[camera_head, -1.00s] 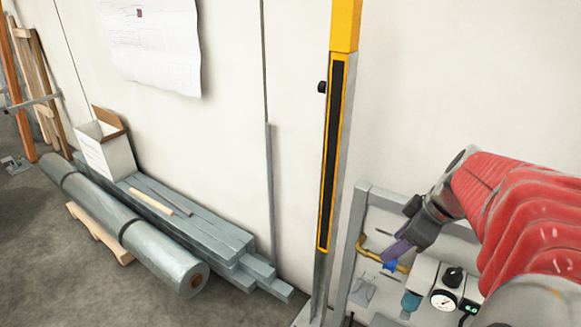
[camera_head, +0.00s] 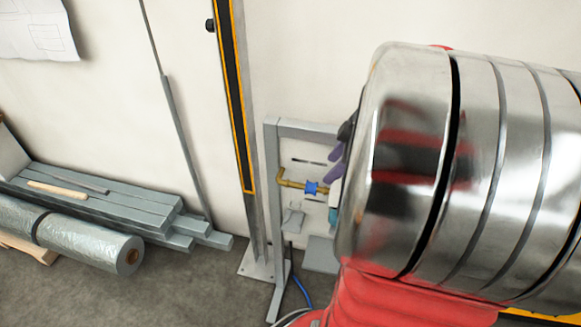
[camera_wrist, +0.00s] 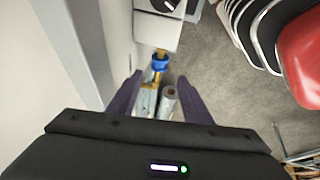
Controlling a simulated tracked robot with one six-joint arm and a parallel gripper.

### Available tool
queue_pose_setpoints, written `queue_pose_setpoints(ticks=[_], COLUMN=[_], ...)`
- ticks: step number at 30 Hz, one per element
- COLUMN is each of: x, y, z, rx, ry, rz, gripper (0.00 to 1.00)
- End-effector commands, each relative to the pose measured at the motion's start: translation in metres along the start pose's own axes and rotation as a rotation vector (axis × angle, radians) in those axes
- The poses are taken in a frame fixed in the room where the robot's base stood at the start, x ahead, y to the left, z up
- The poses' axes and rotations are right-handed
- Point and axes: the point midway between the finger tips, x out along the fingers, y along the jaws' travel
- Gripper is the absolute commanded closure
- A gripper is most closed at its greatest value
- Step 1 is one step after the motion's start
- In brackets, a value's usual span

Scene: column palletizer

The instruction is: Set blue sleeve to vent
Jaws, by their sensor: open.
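The blue sleeve (camera_head: 311,188) sits around a brass pipe (camera_head: 291,183) on a grey frame by the wall. It also shows in the wrist view (camera_wrist: 159,63), just beyond the gap between my purple fingers. My gripper (camera_head: 334,164) is open and empty, close to the sleeve and slightly above and right of it in the head view. In the wrist view, my gripper (camera_wrist: 159,76) has its two fingers spread apart, one to each side of the line to the sleeve. My arm hides the right part of the panel in the head view. No vent marking is readable.
The grey frame (camera_head: 300,128) and a yellow and black column (camera_head: 238,100) stand close to my gripper. A pale unit with a dark knob (camera_wrist: 160,8) is beyond the sleeve. Grey beams (camera_head: 110,200) and a wrapped roll (camera_head: 75,238) lie at left.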

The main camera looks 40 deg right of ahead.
Motion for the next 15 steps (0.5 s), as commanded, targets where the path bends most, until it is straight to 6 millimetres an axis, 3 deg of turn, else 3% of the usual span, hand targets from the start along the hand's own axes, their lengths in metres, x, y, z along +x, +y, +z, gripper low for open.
queue_pose_setpoints(ticks=[15], x=[0.079], y=[-0.001], z=[-0.001], rx=[0.0], ry=[0.001], rz=[-0.004], gripper=[0.55])
